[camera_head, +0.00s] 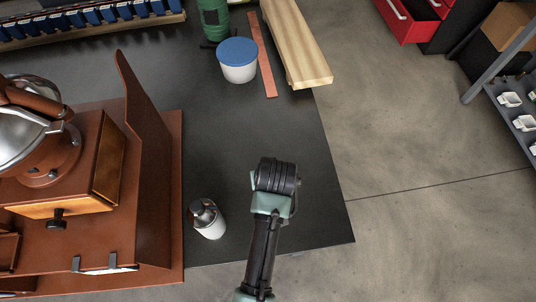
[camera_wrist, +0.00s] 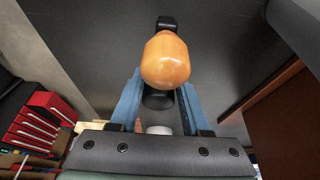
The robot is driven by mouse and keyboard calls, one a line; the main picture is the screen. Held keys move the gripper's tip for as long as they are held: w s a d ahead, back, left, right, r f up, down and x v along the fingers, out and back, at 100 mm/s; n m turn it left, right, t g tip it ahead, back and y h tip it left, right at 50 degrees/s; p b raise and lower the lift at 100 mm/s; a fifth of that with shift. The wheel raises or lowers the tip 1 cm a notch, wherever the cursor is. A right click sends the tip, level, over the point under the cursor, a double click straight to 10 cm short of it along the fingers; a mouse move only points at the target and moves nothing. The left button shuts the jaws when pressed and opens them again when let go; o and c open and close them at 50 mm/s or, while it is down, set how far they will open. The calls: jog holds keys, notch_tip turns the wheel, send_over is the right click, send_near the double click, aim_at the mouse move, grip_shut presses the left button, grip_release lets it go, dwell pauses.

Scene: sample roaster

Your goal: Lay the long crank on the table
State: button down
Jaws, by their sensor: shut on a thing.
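The long crank shows in the wrist view as an orange wooden knob (camera_wrist: 165,60) with dark metal parts at its far and near ends. My gripper (camera_wrist: 158,98) is shut on the crank, with a blue finger on each side just below the knob. The rest of the crank is hidden behind the knob and gripper. In the head view my arm reaches over the right part of the dark table (camera_head: 225,125), and the crank is hidden there. I cannot tell how high the crank is above the table.
A brown roaster (camera_head: 105,150) with a tall side panel fills the left. A small grey-white bottle (camera_head: 208,220) stands beside my arm. A blue-lidded tub (camera_head: 237,60), a copper strip (camera_head: 262,58) and a wooden beam (camera_head: 293,40) are at the back. The table's middle is clear.

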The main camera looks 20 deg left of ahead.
jog(key=shift+f+b, duration=0.4)
jog(key=shift+f, duration=2)
jog(key=shift+f, duration=0.1)
jog(key=shift+c, duration=1.8)
grip_release()
jog(key=shift+f, duration=0.1)
jog(key=p+v, duration=0.2)
jog(key=v, duration=1)
jog(key=shift+p, duration=0.35)
